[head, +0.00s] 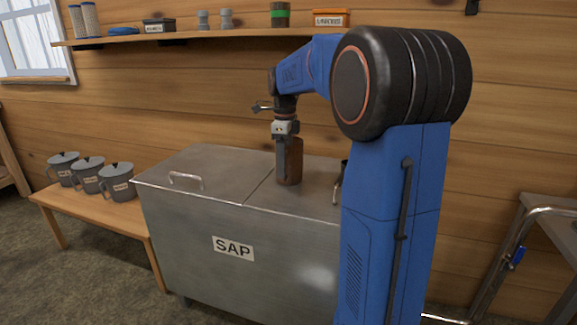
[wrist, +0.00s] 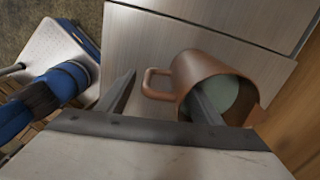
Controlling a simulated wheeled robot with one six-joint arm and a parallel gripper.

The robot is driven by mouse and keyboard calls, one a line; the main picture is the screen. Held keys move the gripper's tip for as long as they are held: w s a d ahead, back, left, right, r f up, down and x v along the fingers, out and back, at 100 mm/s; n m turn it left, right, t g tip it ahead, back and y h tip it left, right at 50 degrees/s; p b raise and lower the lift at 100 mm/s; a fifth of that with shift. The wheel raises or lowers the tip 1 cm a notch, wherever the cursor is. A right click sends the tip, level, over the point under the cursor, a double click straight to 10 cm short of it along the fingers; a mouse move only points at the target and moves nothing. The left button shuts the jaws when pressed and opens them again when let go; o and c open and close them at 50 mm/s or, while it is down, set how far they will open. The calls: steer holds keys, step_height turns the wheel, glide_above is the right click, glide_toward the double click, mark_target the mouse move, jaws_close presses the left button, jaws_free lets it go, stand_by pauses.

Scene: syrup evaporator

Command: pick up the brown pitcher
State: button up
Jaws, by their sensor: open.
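The brown pitcher (head: 297,163) stands on the metal SAP tank's top near the wall in the head view. In the wrist view the pitcher (wrist: 197,72) shows its open mouth, pale greenish inside, and its handle (wrist: 156,84) pointing left. My gripper (head: 286,158) points down at the pitcher in the head view and partly covers it. In the wrist view my gripper (wrist: 164,82) is open. One finger lies left of the handle; the other overlaps the pitcher's mouth. I cannot tell whether that finger is inside it or whether either finger touches.
The SAP tank (head: 190,226) has a bar handle (head: 186,179) on its left lid. Several grey lidded pitchers (head: 88,175) stand on a wooden bench (head: 70,207) at left. A shelf (head: 190,37) with small goods runs above. A dark object (head: 341,180) is right of the pitcher.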

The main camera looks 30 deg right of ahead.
steer(key=shift+a+f, duration=0.1)
steer(key=shift+f, duration=1.75)
jaws_close()
steer(key=shift+r, duration=0.1)
steer(key=shift+r, duration=0.15)
